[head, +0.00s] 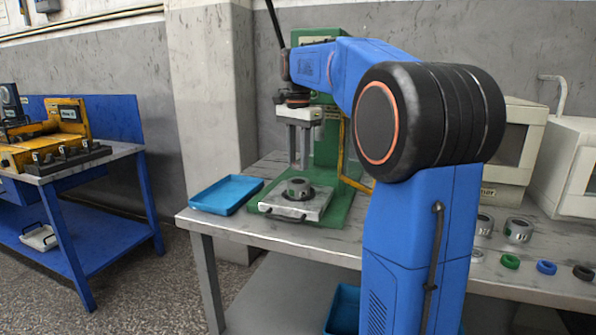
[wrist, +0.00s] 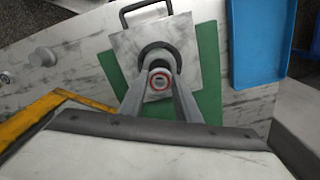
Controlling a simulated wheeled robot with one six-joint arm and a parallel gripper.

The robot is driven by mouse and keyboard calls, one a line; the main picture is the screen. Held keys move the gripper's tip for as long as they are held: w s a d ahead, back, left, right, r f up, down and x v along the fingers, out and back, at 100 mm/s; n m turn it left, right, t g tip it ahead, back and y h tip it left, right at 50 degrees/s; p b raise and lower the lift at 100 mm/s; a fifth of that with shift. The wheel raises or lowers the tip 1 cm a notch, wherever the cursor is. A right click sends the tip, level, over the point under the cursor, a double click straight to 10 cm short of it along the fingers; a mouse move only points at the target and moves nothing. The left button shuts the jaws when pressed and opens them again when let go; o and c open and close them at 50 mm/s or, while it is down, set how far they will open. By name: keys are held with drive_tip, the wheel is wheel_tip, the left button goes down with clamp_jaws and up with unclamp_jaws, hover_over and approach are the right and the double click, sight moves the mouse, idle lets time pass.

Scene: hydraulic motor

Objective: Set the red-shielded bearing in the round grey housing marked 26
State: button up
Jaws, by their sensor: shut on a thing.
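My gripper (wrist: 160,88) is shut on the red-shielded bearing (wrist: 159,81), whose red ring shows between the fingertips in the wrist view. In the head view my gripper (head: 298,166) points straight down above a round grey housing (head: 298,188). This housing sits on the pale plate of the green press, and its number is too small to read. In the wrist view the dark ring (wrist: 160,48) around the housing shows beyond the fingertips, and the fingers and bearing hide most of the housing. The bearing cannot be made out in the head view.
The green press (head: 327,150) stands behind the plate (head: 315,206). A blue tray (head: 226,195) lies to its left. At the right are more grey housings (head: 518,230), a green ring (head: 510,261), a blue ring (head: 546,267) and a dark ring (head: 583,272).

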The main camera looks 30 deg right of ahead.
sight(298, 164)
drive_tip(key=shift+f, duration=1.9)
drive_tip(key=o, duration=1.1)
wheel_tip(298, 164, up, 12)
drive_tip(key=shift+s, duration=0.1)
